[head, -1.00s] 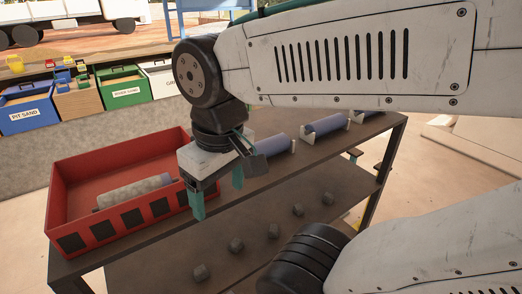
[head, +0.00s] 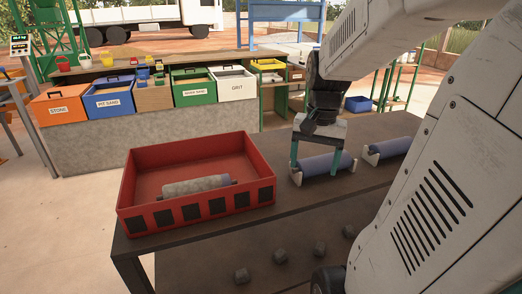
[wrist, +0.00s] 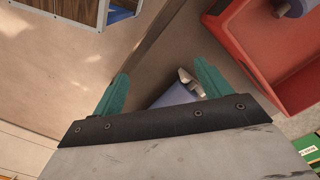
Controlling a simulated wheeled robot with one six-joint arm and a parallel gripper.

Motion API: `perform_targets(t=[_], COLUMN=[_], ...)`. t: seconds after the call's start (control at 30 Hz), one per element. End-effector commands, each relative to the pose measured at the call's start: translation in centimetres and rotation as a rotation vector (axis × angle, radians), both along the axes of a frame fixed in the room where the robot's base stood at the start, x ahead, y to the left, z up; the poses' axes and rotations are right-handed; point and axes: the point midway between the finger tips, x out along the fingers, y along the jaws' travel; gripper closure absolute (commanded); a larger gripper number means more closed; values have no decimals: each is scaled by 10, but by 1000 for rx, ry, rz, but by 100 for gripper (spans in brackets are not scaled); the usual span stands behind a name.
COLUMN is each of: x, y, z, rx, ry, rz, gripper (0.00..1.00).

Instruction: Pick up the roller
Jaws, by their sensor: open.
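A blue-purple roller (head: 322,164) lies across white end brackets on the dark table, right of the red tray. My gripper (head: 318,158) is open and points down over this roller, with its green fingers near it. In the wrist view, part of the roller (wrist: 176,96) and a white bracket (wrist: 189,80) show between the open fingers (wrist: 162,88); my gripper's body hides the rest. I cannot tell whether the fingers touch it. A second blue-purple roller (head: 392,148) lies on brackets further right. A grey speckled roller (head: 196,187) lies in the red tray.
The red tray (head: 148,223) stands at the left end of the table (head: 290,205). Several grey lumps (head: 280,257) sit on the lower shelf. Labelled bins, such as the green one (head: 193,86), line a counter behind. My arm covers the right side.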

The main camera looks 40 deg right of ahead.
Motion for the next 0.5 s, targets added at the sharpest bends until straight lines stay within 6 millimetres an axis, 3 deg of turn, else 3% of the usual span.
perform_targets(t=[0.03,0.1,0.23,0.33,0.5], x=[4,10,23,38,46], y=[-26,-58,-108,-122,-129], z=[-6,-12,-18,-13,-7], rx=[5,4,-6,-18,-22], ry=[0,-11,-50,-96,-138], rz=[-128,-304,-607,-750,-892], gripper=[23,23,23,23,23])
